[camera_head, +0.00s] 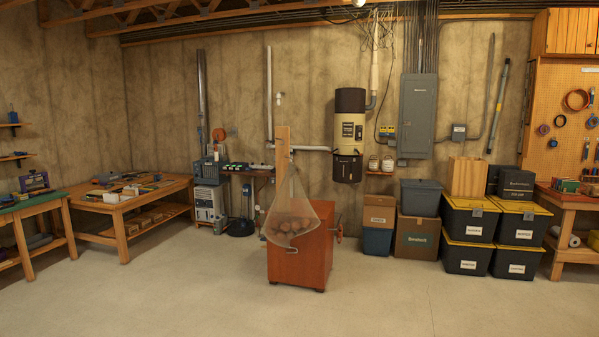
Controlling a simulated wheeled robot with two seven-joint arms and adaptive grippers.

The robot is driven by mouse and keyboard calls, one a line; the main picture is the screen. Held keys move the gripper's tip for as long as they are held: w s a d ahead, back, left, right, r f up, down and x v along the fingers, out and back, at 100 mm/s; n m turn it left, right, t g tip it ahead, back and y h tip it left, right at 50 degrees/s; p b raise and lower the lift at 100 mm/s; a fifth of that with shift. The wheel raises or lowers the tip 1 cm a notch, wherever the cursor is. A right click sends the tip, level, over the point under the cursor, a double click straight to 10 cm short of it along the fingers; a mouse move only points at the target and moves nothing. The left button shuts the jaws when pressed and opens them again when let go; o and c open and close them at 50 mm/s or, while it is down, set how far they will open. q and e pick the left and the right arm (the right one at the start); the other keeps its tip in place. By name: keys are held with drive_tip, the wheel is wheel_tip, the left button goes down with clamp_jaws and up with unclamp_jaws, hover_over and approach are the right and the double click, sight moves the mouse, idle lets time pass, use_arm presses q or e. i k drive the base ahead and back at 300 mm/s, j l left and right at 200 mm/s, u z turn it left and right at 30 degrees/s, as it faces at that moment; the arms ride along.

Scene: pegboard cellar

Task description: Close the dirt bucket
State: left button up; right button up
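A cream and dark canister unit (351,125) hangs on the back wall, right of centre. A black bucket (347,168) sits at its lower end and looks like the dirt bucket. It seems to sit slightly off the canister's line, but it is too small to tell whether it is latched or open. Neither of my grippers shows in the head view.
A red-brown cabinet on casters (298,260) with a mesh net stands mid-floor, left of the canister. A lidded box (379,212) stands on a bin below the canister's right. Black and yellow totes (467,220) stand right. The front floor is clear.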

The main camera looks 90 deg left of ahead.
sight(346, 170)
drive_tip(key=u, duration=2.65)
drive_tip(key=i, duration=7.1)
drive_tip(key=l+z, duration=0.05)
drive_tip(key=l, duration=0.35)
